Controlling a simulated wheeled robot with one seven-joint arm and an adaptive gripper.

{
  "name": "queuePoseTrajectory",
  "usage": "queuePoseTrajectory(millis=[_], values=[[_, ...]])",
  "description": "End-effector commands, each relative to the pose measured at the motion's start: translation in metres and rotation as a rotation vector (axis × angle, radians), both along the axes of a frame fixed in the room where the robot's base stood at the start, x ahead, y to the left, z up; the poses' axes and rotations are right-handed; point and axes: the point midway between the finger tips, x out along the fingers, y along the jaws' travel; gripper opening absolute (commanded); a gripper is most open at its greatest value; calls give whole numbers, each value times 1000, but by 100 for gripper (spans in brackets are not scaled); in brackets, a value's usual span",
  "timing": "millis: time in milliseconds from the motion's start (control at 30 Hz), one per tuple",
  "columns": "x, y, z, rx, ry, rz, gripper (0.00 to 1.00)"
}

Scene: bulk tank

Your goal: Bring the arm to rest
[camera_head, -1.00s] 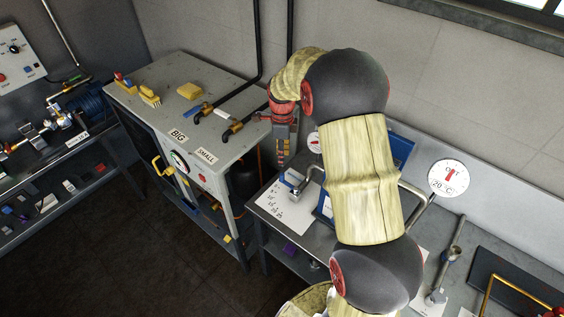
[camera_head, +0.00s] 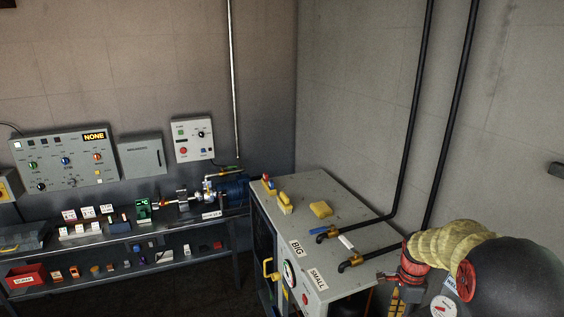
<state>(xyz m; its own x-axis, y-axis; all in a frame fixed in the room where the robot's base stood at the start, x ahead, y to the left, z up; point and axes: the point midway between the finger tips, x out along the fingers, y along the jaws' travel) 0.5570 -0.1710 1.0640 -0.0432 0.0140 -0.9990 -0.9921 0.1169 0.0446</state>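My arm enters at the lower right, with its cream sleeve and dark round joint. My gripper (camera_head: 396,300) hangs below the red wrist, just beside the right front side of the grey cabinet (camera_head: 362,232). Its fingertips run to the bottom edge of the picture, so I cannot see whether they are open or shut, or whether they hold anything. I cannot tell whether it touches the cabinet.
The cabinet top bears yellow blocks (camera_head: 320,209) and two hose fittings, with black pipes (camera_head: 412,110) rising behind. A workbench (camera_head: 130,234) with tools stands at the left under a control panel (camera_head: 64,162). A dial gauge (camera_head: 443,308) is at the lower right.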

Motion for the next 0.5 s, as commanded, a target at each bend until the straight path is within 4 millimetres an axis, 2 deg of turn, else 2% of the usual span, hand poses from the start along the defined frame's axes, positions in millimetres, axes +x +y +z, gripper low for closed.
queuePoseTrajectory(millis=[67,167,300,500], values=[[-20,7,2,15,15,172,33],[-43,19,16,26,8,413,33],[-81,45,46,19,-25,769,33],[-138,85,85,-35,-92,1192,33]])
